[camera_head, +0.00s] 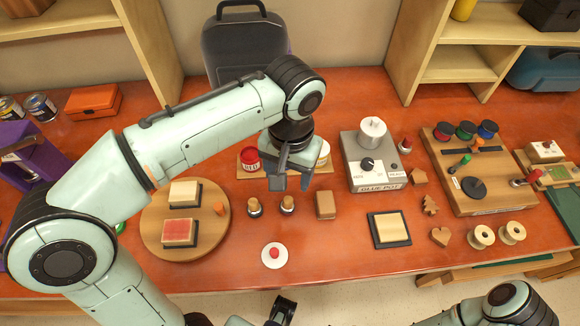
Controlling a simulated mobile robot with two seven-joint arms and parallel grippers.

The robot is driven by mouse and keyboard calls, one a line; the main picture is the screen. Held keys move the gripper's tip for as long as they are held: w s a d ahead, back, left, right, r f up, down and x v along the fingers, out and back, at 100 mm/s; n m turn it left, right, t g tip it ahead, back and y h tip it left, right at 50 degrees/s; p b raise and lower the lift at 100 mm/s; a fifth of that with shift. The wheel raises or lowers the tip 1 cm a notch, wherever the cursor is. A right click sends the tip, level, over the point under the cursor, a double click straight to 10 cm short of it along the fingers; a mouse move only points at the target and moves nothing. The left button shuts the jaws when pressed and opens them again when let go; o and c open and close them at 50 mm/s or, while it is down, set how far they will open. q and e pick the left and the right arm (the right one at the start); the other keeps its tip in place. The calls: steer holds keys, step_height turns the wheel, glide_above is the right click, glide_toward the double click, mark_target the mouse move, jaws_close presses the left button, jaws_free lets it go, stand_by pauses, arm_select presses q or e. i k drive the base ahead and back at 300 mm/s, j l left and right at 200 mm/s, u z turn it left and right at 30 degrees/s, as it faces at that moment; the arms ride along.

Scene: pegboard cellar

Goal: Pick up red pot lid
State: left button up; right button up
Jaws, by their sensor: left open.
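A white disc with a red knob (274,255) lies flat near the front edge of the orange table; it looks like the red pot lid. A small red pot labelled RED (249,160) stands on a wooden tray behind it. My left gripper (291,182) is open, fingers downward, over the middle of that tray, to the right of the red pot and well behind the disc. No object shows between its fingers. My left arm crosses the left of the view. My right arm shows only in part at the bottom edge, and its jaws cannot be made out.
A round board (155,230) with two blocks is at left. Table around the disc is clear.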

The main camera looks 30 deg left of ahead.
mark_target(274, 255)
steer(key=k, duration=1)
